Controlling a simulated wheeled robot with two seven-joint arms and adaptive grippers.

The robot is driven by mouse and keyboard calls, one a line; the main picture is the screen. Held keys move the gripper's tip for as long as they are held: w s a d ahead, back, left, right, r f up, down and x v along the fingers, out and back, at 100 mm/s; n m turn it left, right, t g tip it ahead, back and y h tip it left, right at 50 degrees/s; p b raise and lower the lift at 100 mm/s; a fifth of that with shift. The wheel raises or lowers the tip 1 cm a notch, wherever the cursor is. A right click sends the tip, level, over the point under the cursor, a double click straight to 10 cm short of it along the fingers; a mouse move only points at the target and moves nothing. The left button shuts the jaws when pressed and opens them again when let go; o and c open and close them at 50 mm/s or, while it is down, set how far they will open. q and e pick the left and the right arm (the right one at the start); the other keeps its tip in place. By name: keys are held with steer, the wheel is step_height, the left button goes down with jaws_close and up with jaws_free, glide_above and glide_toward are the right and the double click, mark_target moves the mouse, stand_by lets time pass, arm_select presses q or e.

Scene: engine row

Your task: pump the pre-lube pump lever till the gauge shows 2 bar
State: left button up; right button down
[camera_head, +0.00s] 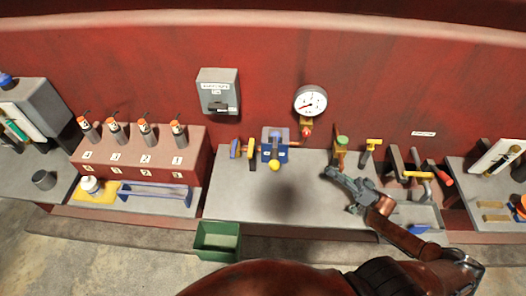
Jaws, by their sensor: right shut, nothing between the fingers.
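The blue pump block (266,140) stands on the grey bench at the foot of the red wall. Its lever ends in a yellow knob (275,166) that sticks out toward me. The round white gauge (310,101) is on the wall above and right of the pump. Its red needle points to the lower left; the numbers are too small to read. My right gripper (328,174) is shut and empty over the bench, to the right of the yellow knob and apart from it. My left gripper is not in view.
A green-topped valve (341,148) and a yellow-handled valve (371,150) stand behind my right gripper. A tool tray (418,218) is at the right. A green bin (218,241) sits at the bench front. A grey switch box (218,90) hangs on the wall. Bench left of the knob is clear.

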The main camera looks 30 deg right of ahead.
steer(key=shift+a+r, duration=0.1)
steer(key=shift+w+a, duration=0.1)
steer(key=shift+w, duration=0.05)
step_height(320, 180, up, 10)
steer(key=f+p, duration=0.1)
steer(key=p, duration=0.3)
glide_above(275, 149)
steer(key=s+d, duration=0.2)
steer(key=s, duration=0.2)
steer(key=f, duration=0.1)
steer(key=a+f, duration=0.1)
steer(key=f, duration=0.1)
steer(key=shift+s+a+f+p, duration=0.2)
steer(key=shift+a+p, duration=0.05)
steer(key=shift+p, duration=0.05)
